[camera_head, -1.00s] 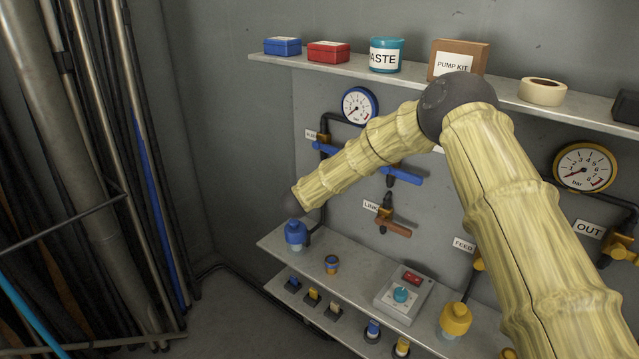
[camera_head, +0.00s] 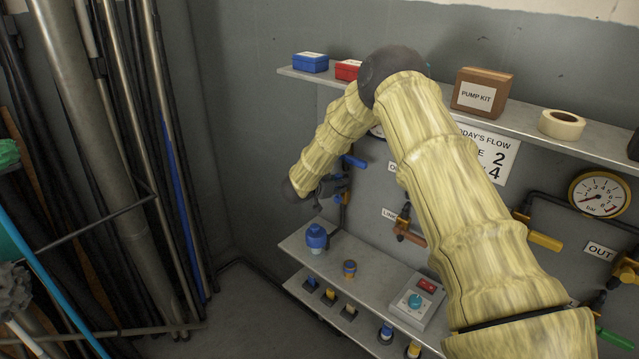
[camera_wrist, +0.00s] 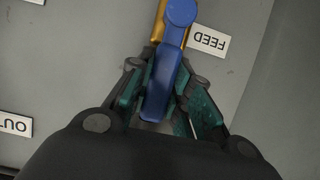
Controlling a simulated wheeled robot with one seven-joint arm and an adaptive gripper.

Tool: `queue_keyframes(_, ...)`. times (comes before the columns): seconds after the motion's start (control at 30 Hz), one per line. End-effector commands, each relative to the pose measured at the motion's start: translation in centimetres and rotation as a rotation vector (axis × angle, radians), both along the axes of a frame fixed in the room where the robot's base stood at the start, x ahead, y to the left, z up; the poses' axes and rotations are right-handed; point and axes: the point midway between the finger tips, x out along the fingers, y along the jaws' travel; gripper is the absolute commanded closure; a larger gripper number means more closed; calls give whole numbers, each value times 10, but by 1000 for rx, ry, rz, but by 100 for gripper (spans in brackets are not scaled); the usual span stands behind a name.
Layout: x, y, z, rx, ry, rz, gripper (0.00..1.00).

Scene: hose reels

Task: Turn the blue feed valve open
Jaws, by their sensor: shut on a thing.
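The blue feed valve shows in the wrist view as a blue lever handle (camera_wrist: 163,85) on a brass body (camera_wrist: 157,28), beside an upside-down FEED label (camera_wrist: 209,41). My gripper (camera_wrist: 158,112) has its green-and-grey fingers on both sides of the handle and is shut on it. In the head view my gripper (camera_head: 336,184) is at the wall below the left end of the upper shelf. A bit of blue handle (camera_head: 355,161) shows just above it; my arm and gripper hide most of the valve.
The upper shelf (camera_head: 520,128) holds boxes and a tape roll (camera_head: 561,125). The lower shelf (camera_head: 375,268) has a blue-capped fitting (camera_head: 317,238) and a control box (camera_head: 415,301). Brass valves, a yellow gauge (camera_head: 598,194) and an OUT label are to the right. Pipes (camera_head: 120,150) lean at left.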

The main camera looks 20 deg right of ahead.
Motion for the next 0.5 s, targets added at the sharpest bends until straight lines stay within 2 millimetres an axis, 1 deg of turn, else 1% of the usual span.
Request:
queue_keyframes(0.17,-4,-8,-2,-6,17,-9,100)
queue_keyframes(0.5,-4,-9,-2,-6,18,-9,100)
